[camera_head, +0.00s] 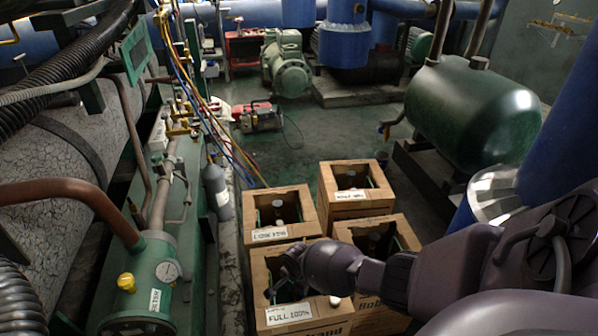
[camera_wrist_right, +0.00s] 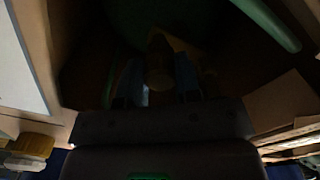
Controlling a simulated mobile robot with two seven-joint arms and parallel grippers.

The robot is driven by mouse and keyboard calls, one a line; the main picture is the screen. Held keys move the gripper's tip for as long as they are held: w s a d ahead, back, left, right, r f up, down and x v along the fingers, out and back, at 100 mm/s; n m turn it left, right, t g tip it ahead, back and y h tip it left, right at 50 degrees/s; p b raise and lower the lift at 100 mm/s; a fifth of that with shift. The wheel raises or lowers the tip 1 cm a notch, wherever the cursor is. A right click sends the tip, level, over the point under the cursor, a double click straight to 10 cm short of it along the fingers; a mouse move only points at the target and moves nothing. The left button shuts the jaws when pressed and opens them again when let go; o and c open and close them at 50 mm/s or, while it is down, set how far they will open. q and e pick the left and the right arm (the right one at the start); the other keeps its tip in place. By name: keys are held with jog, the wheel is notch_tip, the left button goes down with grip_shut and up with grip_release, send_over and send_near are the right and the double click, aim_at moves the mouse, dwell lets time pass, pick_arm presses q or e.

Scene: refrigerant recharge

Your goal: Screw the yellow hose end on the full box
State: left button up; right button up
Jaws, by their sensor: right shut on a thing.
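The full box (camera_head: 330,322) is an open-topped wooden crate at the bottom centre of the head view, with a "FULL 100%" label (camera_head: 288,314) on its rim. My right arm reaches over it, and my right gripper (camera_head: 284,272) is down at its opening. In the dark right wrist view, the two fingers of my right gripper (camera_wrist_right: 160,85) are closed around a dim brass-coloured fitting (camera_wrist_right: 160,62). I cannot tell whether this is the hose end or part of the valve. A yellow hose (camera_head: 205,102) hangs beside red and blue ones from the manifold; its lower end is not clear. My left gripper is not in view.
Other wooden crates stand close by: one behind (camera_head: 281,236), one at back right (camera_head: 355,207), one to the right (camera_head: 402,236). Green machinery with a gauge (camera_head: 168,271) lines the left. A green tank (camera_head: 474,115) stands at right. The floor behind the crates is mostly clear.

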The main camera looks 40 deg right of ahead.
jog(key=shift+s+f, duration=0.25)
jog(key=shift+s, duration=0.05)
jog(key=shift+r+m+p, duration=0.1)
jog(key=shift+m+p, duration=0.2)
jog(key=shift+m, duration=0.7)
jog(key=o, duration=0.8)
jog(key=shift+o, duration=0.9)
jog(key=shift+w, duration=0.15)
